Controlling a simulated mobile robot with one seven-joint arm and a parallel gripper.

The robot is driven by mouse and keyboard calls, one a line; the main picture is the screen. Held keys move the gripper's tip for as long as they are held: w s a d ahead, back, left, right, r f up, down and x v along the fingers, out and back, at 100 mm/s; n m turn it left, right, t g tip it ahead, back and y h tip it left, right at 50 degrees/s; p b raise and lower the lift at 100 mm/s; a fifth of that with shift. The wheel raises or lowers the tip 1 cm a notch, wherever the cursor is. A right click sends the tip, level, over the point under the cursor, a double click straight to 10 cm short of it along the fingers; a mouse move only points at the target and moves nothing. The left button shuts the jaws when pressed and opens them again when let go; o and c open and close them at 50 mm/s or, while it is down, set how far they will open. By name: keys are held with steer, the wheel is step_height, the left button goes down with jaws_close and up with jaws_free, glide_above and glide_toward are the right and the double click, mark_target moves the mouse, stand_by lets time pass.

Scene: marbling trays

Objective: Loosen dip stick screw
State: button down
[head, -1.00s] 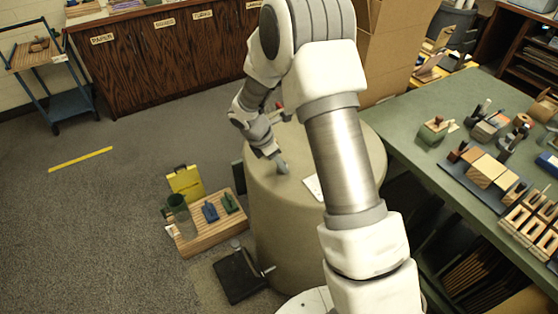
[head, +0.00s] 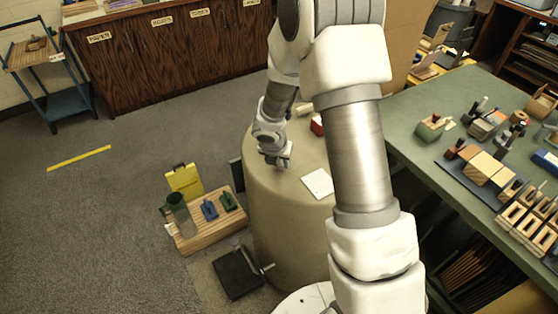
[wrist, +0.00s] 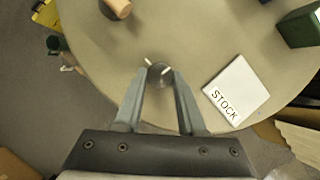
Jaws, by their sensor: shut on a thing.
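In the wrist view my gripper (wrist: 160,80) points down over the round table top, its two grey fingers closed in on a small dark round knob (wrist: 158,78). Two pale thin pins stick out from the knob. It may be the dip stick screw, but the picture is too small to be sure. In the head view my gripper (head: 277,162) is low over the left part of the round table (head: 275,200). The knob cannot be made out there.
A white card marked STOCK (wrist: 236,92) lies right of my gripper. A dark green box (wrist: 299,27) and a wooden cylinder (wrist: 119,7) stand farther off. A wooden board (head: 208,230) and black stand (head: 238,272) are on the floor. A green bench (head: 425,165) stands right.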

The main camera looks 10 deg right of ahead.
steer(key=shift+n, duration=0.4)
steer(key=c, duration=0.5)
jaws_free()
steer(key=shift+r, duration=0.1)
steer(key=p+v, duration=0.6)
steer(key=v, duration=1.1)
steer(key=shift+s+d, duration=0.2)
